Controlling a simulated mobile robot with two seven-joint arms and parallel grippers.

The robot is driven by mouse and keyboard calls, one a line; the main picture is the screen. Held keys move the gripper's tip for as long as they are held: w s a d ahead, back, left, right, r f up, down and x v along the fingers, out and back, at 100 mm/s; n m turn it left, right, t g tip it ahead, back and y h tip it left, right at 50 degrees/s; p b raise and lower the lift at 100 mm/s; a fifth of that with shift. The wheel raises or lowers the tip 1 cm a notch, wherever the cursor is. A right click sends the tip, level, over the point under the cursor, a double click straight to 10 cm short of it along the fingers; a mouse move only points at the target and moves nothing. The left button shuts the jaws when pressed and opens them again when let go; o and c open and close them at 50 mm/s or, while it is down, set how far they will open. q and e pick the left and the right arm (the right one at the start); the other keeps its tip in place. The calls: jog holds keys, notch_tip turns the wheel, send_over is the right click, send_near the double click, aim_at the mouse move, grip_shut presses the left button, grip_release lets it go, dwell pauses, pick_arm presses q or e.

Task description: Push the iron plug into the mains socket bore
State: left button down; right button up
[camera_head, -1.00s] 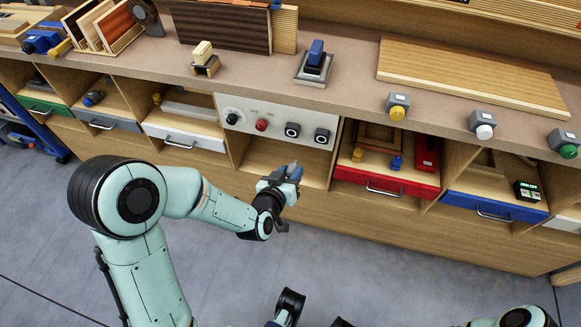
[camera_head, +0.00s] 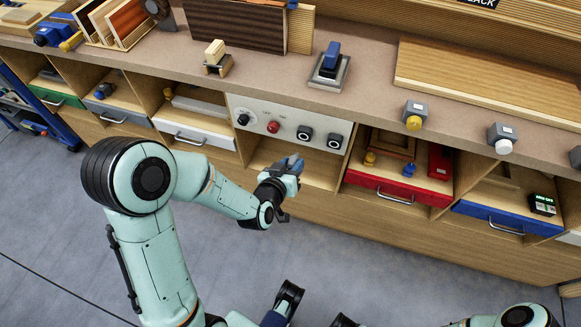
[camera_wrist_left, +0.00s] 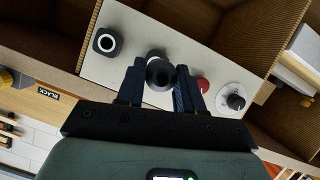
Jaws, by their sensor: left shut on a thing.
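My left gripper (camera_head: 291,165) is in front of and a little below the white control panel (camera_head: 285,112). In the left wrist view its two fingers (camera_wrist_left: 159,80) are shut on a dark round plug (camera_wrist_left: 158,72), the iron plug by its look. The panel has two dark ringed socket bores, a left one (camera_head: 304,133) and a right one (camera_head: 334,141). One bore (camera_wrist_left: 106,41) shows clear in the wrist view. The plug covers most of the other, and I cannot tell whether it touches.
A red button (camera_head: 273,127) and a dial (camera_head: 243,119) sit beside the bores. Open compartments and a red drawer (camera_head: 392,187) lie below the worktop. The floor in front is clear.

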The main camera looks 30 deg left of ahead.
aim_at(294, 155)
pick_arm(q)
jog(key=shift+w+a, duration=0.2)
jog(key=shift+w, duration=0.6)
jog(key=shift+w+a, duration=0.2)
jog(key=shift+w, duration=0.65)
jog(key=shift+w+a, duration=0.2)
jog(key=shift+w, duration=0.6)
jog(key=shift+b, duration=0.75)
jog(key=shift+w+a+b, duration=0.15)
jog(key=shift+w+a, duration=0.05)
jog(key=shift+w, duration=0.5)
jog(key=shift+w+a+b, duration=0.15)
jog(key=shift+w, duration=0.5)
jog(key=c, duration=0.6)
grip_release()
jog(key=shift+c, duration=0.2)
jog(key=shift+f, duration=0.1)
